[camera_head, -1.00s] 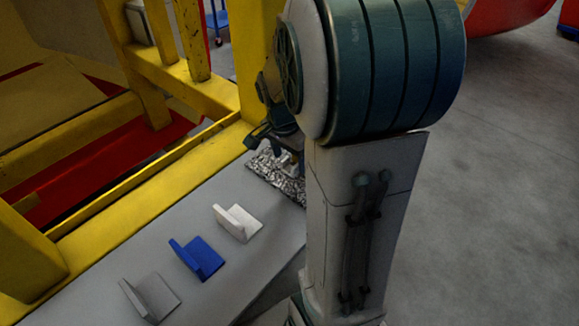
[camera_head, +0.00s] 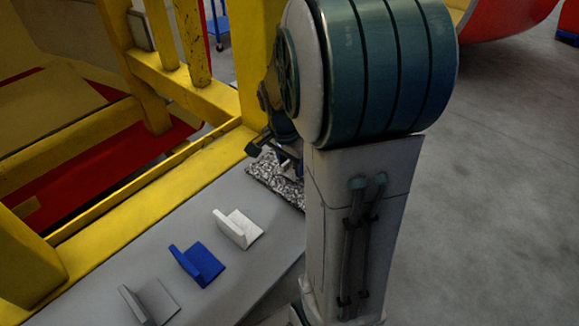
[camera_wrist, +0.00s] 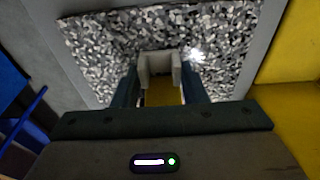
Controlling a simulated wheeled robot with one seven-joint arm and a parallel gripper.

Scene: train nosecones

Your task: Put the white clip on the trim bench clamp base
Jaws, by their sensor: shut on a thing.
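My gripper (camera_wrist: 161,88) is shut on a small pale, U-shaped piece that looks like the white clip (camera_wrist: 145,68). In the head view my gripper (camera_head: 290,160) is partly hidden behind my arm, over the speckled plate (camera_head: 272,178). A white L-shaped bracket (camera_head: 238,229) stands on the bench in front of it.
The grey bench (camera_head: 130,250) also holds a blue L-shaped bracket (camera_head: 198,264) and a grey one (camera_head: 150,300). A yellow frame (camera_head: 150,190) runs along the bench's far left side. Open grey floor (camera_head: 500,200) lies to the right.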

